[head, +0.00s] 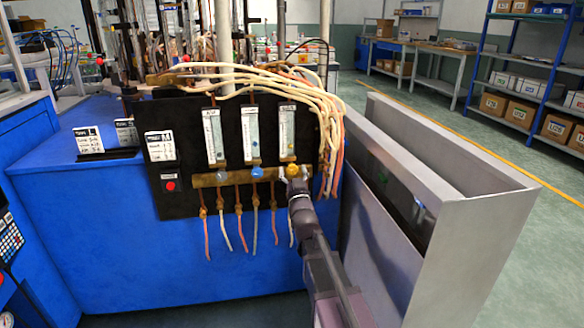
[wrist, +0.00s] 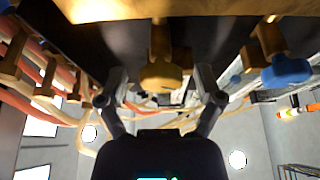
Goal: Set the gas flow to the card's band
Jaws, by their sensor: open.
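A black panel (head: 183,190) on the blue machine carries three upright flow tubes: a left one (head: 214,137), a middle one (head: 250,135) and a right one (head: 287,131). Under them a brass bar holds a blue knob (head: 257,172) and a yellow knob (head: 292,170). White cards stand at the left, one marked L (head: 89,140) and one marked M (head: 160,146); their small print is unreadable. My gripper (wrist: 162,80) is open, its fingers on either side of the yellow knob (wrist: 161,76), with gaps visible. The blue knob (wrist: 287,70) is to the right in the wrist view.
Cream and orange hoses (head: 325,120) drape over the panel's right side, close to my arm. A tall grey metal enclosure (head: 455,235) stands right of my arm. A red button (head: 170,186) is on the panel's lower left. Short hoses hang below the bar.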

